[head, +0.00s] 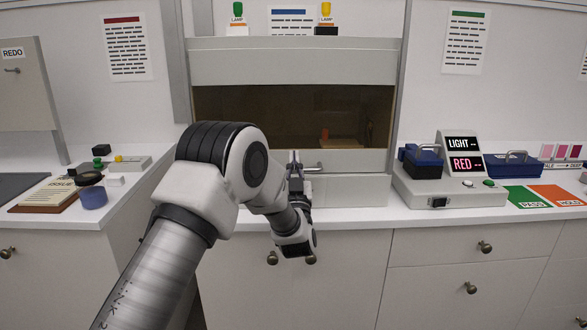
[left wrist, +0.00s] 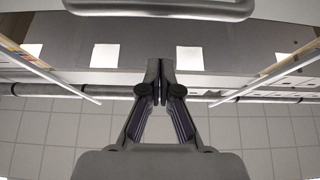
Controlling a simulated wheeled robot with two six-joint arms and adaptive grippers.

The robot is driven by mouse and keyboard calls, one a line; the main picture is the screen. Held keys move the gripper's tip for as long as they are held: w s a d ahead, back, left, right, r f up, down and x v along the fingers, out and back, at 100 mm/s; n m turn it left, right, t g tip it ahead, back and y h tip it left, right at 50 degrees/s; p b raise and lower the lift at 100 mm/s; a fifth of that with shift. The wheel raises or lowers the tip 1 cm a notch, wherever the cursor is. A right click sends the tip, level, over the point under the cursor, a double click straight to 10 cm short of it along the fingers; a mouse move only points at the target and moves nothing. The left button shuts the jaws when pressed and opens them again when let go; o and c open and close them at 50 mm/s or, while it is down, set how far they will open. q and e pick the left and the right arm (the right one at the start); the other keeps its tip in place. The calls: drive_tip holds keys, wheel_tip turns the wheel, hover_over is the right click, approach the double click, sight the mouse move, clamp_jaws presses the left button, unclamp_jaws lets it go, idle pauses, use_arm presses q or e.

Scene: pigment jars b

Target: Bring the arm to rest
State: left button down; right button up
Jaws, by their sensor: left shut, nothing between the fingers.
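My left arm reaches in from the lower left of the head view. My left gripper (head: 294,160) is in front of the cabinet's lower sash, its fingers pointing up beside the sash handle (head: 318,168). In the left wrist view the gripper (left wrist: 160,66) is shut, with its fingertips together and nothing between them. A grey bar handle (left wrist: 165,10) crosses the top of that view, apart from the fingertips. My right gripper is not in view.
The cabinet (head: 300,60) has a dark window with a small red item (head: 324,134) inside. A blue jar (head: 93,194) and a clipboard (head: 57,192) are on the left counter. A display device (head: 462,155), blue boxes (head: 512,164), a green mat (head: 526,197) and an orange mat (head: 556,194) are on the right.

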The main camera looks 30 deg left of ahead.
use_arm(q)
drive_tip(key=b+v, duration=0.1)
drive_tip(key=v, duration=0.8)
drive_tip(key=s+d+f+m+g+h+p, duration=0.1)
drive_tip(key=s+f+m+g+h+p, duration=0.3)
drive_tip(key=f, duration=0.6)
drive_tip(key=s+d+f+g+h+p, duration=0.1)
drive_tip(key=s+f+g+h, duration=0.1)
drive_tip(key=s+f, duration=0.6)
drive_tip(key=s+d+f+m+g+h+p, duration=0.1)
drive_tip(key=s+f+g+h+p, duration=0.15)
drive_tip(key=f, duration=0.95)
drive_tip(key=s+d+f+g+h, duration=0.1)
drive_tip(key=s+g, duration=0.3)
drive_tip(key=s, duration=0.4)
drive_tip(key=s+d+f+g+h, duration=0.1)
drive_tip(key=s+d+f+g, duration=0.2)
drive_tip(key=s, duration=0.5)
drive_tip(key=s+d+f+m+g+h, duration=0.1)
drive_tip(key=s+f+g, duration=0.3)
drive_tip(key=s, duration=0.5)
drive_tip(key=shift+d+f+g+h, duration=0.2)
drive_tip(key=shift+d+g+h, duration=0.35)
drive_tip(key=shift+g, duration=0.1)
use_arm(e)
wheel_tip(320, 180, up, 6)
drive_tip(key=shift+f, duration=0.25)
